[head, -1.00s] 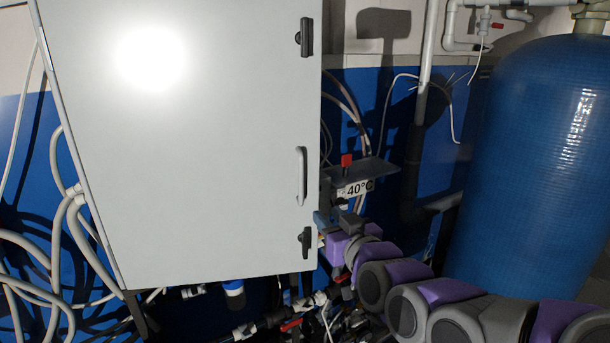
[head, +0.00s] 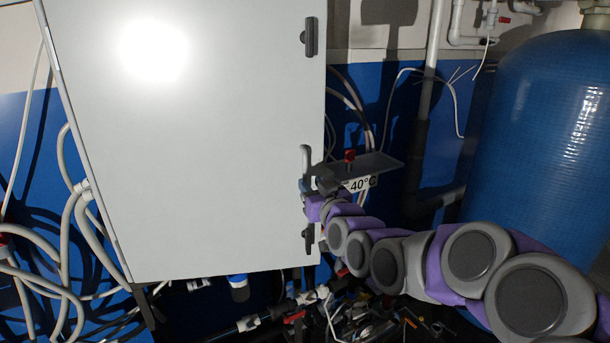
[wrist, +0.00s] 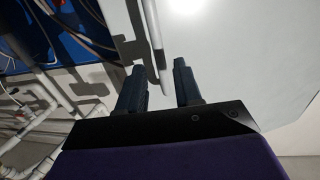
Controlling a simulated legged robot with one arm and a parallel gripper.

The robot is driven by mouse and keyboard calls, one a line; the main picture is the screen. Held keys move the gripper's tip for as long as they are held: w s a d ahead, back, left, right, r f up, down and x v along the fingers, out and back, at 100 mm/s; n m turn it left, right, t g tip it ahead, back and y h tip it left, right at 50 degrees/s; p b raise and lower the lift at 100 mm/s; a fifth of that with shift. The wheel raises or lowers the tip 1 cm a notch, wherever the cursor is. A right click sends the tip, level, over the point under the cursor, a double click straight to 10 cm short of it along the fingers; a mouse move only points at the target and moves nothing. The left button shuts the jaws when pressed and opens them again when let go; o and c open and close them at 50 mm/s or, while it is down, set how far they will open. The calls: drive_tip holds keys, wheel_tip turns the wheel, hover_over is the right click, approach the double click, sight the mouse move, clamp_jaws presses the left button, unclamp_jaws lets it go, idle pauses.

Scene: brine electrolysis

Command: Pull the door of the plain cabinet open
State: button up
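The plain cabinet is a large light-grey box whose flat door (head: 190,150) faces me in the head view and looks shut. A vertical bar handle (head: 305,158) sits near the door's right edge, its lower part hidden by my gripper (head: 311,187). In the wrist view, the door (wrist: 240,60) fills the right side. The handle (wrist: 153,35) runs down between the two dark fingers of my gripper (wrist: 158,68). The fingers are apart, with a visible gap between the handle and the right finger. I cannot tell whether the left finger touches the handle.
Dark latches (head: 309,37) sit above and below the handle. A small shelf (head: 375,166) with a red knob and a 40°C label is right of the door, close to my arm. A big blue tank (head: 545,140) stands at right. Loose hoses (head: 70,210) hang at left.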

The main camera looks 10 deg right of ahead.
sight(306, 178)
drive_tip(key=shift+w+a, duration=0.15)
drive_tip(key=shift+w, duration=0.75)
drive_tip(key=shift+w+a, duration=0.2)
drive_tip(key=shift+w, duration=0.7)
drive_tip(key=shift+w+a, duration=0.15)
drive_tip(key=shift+w, duration=0.75)
drive_tip(key=shift+c, duration=0.4)
clamp_jaws()
